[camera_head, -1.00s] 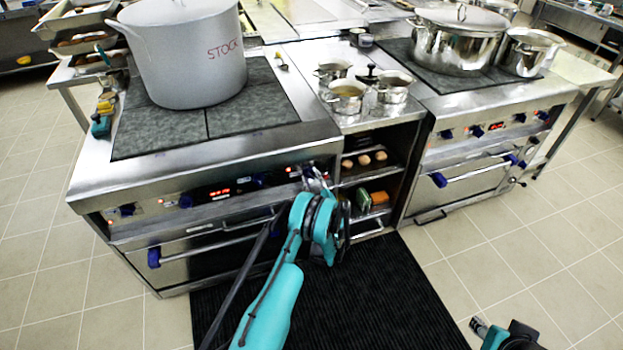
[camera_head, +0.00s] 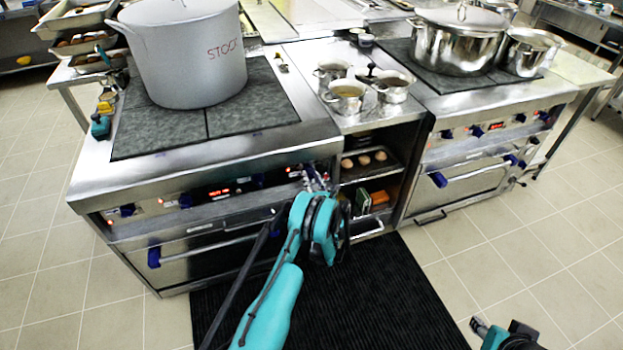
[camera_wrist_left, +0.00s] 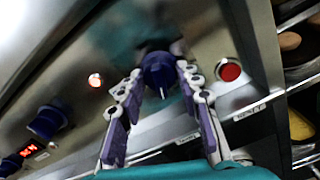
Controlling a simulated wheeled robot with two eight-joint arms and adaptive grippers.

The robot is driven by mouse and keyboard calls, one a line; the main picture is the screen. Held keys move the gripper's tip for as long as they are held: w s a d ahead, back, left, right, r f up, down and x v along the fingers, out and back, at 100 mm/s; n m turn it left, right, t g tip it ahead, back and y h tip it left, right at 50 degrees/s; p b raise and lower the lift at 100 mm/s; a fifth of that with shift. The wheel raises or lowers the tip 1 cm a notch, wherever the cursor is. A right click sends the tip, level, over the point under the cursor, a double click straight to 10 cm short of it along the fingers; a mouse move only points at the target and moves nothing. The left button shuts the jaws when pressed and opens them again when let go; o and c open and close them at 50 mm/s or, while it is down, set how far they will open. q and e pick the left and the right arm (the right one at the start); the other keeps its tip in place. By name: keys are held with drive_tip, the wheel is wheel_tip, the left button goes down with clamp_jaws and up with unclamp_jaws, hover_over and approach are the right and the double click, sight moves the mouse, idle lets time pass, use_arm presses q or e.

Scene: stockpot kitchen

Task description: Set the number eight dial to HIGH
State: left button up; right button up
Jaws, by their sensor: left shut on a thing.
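A dark blue dial (camera_wrist_left: 157,68) on the front panel of the left stove sits between my left fingertips in the left wrist view. A short white mark shows on its lower part, pointing down in the picture. My left gripper (camera_wrist_left: 160,80) is shut on this dial, with one purple-padded finger on each side. In the head view the left gripper (camera_head: 315,176) is at the right end of the stove's panel, and the arm partly hides the dial. Labels below the panel are too blurred to read. Part of my right arm (camera_head: 505,337) shows at the lower right; its jaws are unclear.
A red round button (camera_wrist_left: 229,72) is right of the dial. Another blue dial (camera_wrist_left: 47,122), a lit lamp (camera_wrist_left: 96,80) and a red display are to the left. The oven handle (camera_head: 205,246) runs below. A stockpot (camera_head: 185,60) stands on top. Open shelves (camera_head: 385,190) adjoin on the right.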

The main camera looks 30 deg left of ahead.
use_arm(q)
drive_tip(key=shift+m, duration=2)
drive_tip(key=o, duration=1.2)
drive_tip(key=shift+c, duration=0.2)
